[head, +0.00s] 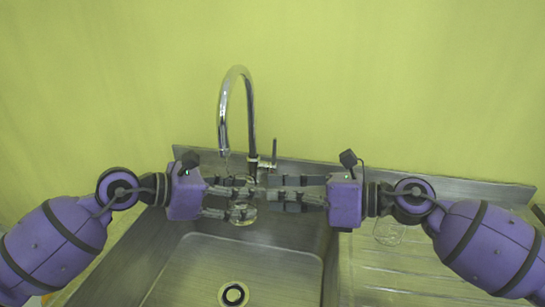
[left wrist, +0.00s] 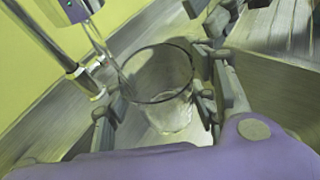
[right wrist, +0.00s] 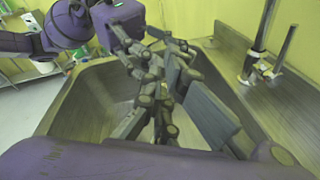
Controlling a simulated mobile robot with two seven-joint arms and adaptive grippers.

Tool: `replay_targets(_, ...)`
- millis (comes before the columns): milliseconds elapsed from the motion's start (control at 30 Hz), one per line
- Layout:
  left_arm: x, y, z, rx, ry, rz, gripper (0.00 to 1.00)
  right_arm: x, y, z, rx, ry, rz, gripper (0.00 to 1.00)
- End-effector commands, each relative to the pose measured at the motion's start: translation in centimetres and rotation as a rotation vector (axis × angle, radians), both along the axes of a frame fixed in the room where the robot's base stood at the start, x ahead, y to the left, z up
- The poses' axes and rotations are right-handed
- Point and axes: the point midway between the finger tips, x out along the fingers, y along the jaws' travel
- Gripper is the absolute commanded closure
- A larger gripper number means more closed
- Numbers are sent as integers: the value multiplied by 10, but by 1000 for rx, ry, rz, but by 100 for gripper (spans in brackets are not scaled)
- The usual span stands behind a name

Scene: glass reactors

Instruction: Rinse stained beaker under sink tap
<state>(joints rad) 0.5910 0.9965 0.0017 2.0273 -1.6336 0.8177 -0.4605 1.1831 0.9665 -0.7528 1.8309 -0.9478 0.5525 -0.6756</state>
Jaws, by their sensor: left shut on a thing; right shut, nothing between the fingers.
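The clear glass beaker (head: 243,216) is held over the sink, beneath the tap (head: 238,78) spout. In the left wrist view its dark round rim and clear wall (left wrist: 160,85) sit between my left fingers. My left gripper (head: 240,190) is shut on it. A thin clear streak like water runs from the spout towards the beaker; no stain can be made out. My right gripper (head: 280,190) is shut and empty, its fingertips close to the left fingers and just in front of the tap lever (head: 274,153). Whether the two grippers touch is unclear.
The steel sink basin (head: 200,262) lies below, with a round drain (head: 233,293). A ribbed drainboard (head: 400,275) is on the right, with another clear glass vessel (head: 388,232) partly behind my right arm. A yellow-green wall (head: 400,80) stands behind.

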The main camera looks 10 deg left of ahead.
Motion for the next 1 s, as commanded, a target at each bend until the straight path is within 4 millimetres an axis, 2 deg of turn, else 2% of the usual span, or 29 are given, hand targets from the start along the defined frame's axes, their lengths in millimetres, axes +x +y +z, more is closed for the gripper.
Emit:
replay_targets(200,0,0,1,-1,-1,0,76,-2,0,16,175,228,-27,100)
replay_targets(433,0,0,1,-1,-1,0,76,14,-9,20,330,479,-116,100)
replay_targets(700,0,0,1,-1,-1,0,76,42,-26,3,451,767,-262,100)
replay_targets(1000,0,0,1,-1,-1,0,76,62,-36,-17,509,961,-368,100)
